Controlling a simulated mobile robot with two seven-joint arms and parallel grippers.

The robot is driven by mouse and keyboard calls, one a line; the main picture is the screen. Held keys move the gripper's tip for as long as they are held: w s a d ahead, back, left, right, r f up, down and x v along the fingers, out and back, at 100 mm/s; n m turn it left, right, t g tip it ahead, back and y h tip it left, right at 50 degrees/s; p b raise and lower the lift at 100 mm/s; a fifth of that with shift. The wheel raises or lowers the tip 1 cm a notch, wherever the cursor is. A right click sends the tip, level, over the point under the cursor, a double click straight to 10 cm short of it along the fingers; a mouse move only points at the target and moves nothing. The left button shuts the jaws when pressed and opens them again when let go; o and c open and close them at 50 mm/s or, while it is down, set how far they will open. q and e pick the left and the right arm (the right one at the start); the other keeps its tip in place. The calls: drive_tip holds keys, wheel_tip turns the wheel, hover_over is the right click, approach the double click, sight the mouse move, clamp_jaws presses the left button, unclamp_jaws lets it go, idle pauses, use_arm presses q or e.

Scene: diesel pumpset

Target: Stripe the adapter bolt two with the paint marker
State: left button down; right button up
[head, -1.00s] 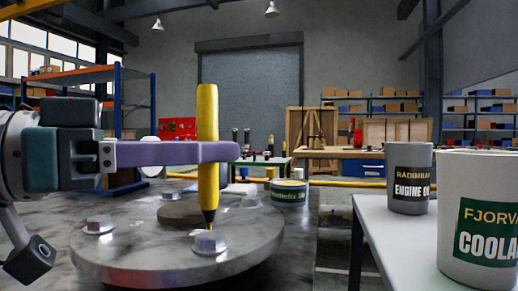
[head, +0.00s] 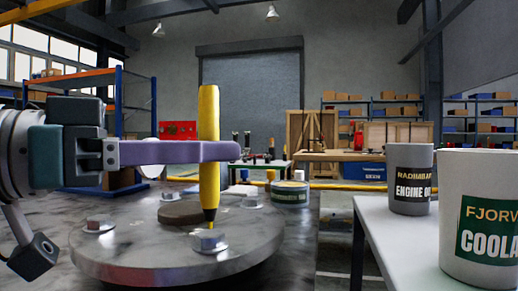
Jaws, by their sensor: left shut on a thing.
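The yellow paint marker (head: 209,130) is upright in my left gripper (head: 225,151), which is shut on it, tip down. The marker's dark nose is directly above a hex bolt (head: 209,240) at the front of the round grey adapter plate (head: 150,262). Its tip appears at or just above the bolt head; I cannot tell whether it touches. A small yellow mark shows by the bolt. Other bolts sit at the plate's left (head: 99,223) and back right (head: 253,199). Which bolt is number two cannot be read. My right gripper is not in view.
A grey engine oil can (head: 409,178) and a white coolant can (head: 480,220) stand on a pale table (head: 385,222) at the right. A labelled tin (head: 290,193) is behind the plate. A blue and orange rack (head: 120,95) stands at the back left.

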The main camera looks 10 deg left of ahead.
sight(207, 93)
use_arm(q)
drive_tip(key=shift+f, duration=0.15)
drive_tip(key=shift+s+d, duration=0.1)
drive_tip(key=shift+s, duration=0.35)
idle(0.6)
drive_tip(key=shift+r, duration=0.2)
drive_tip(key=shift+r, duration=0.1)
drive_tip(key=shift+r+p, duration=2.25)
drive_tip(key=shift+r, duration=0.25)
